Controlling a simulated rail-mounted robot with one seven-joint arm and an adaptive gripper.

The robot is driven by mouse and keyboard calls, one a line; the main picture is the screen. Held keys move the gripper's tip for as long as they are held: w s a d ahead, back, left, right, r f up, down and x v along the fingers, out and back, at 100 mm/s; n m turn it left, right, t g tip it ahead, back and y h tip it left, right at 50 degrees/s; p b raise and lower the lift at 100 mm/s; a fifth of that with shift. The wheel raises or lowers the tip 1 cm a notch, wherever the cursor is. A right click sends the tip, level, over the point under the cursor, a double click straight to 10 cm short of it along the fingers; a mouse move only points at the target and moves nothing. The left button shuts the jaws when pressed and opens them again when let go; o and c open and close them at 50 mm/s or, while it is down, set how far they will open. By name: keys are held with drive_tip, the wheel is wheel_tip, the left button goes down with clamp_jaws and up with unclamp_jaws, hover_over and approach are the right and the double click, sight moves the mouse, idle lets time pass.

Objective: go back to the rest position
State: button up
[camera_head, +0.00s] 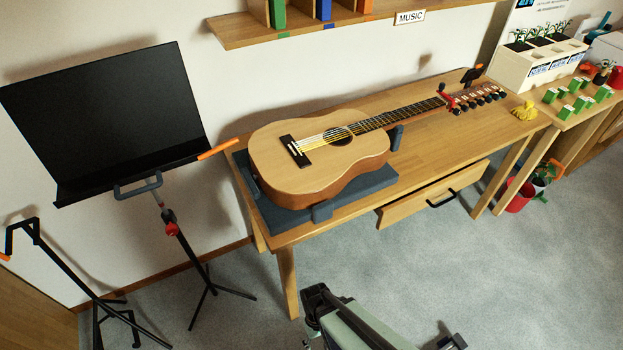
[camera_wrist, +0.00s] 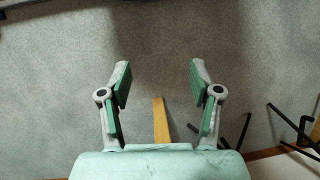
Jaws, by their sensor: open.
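My gripper (camera_wrist: 160,84) is open in the wrist view, its two green-padded fingers spread wide with nothing held between them. It is over the grey carpet. A narrow wooden strip (camera_wrist: 161,120) shows below and between the fingers; I cannot tell for sure what it belongs to. In the head view, part of my arm shows at the bottom centre, in front of the table, and I cannot make out the fingers there.
An acoustic guitar (camera_head: 310,158) lies on a dark padded rest on the wooden table (camera_head: 440,150). The table's drawer (camera_head: 425,203) is pulled out. A black music stand (camera_head: 110,115) and a smaller stand (camera_head: 70,265) are at left. Carpet (camera_head: 470,270) at front right is clear.

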drive_tip(key=s+d+m+g+p, duration=0.1)
drive_tip(key=s+d+m+g, duration=0.2)
drive_tip(key=d, duration=1.2)
drive_tip(key=shift+s+r+m+y, duration=0.35)
drive_tip(key=shift+s+m, duration=0.55)
drive_tip(key=shift+s, duration=1)
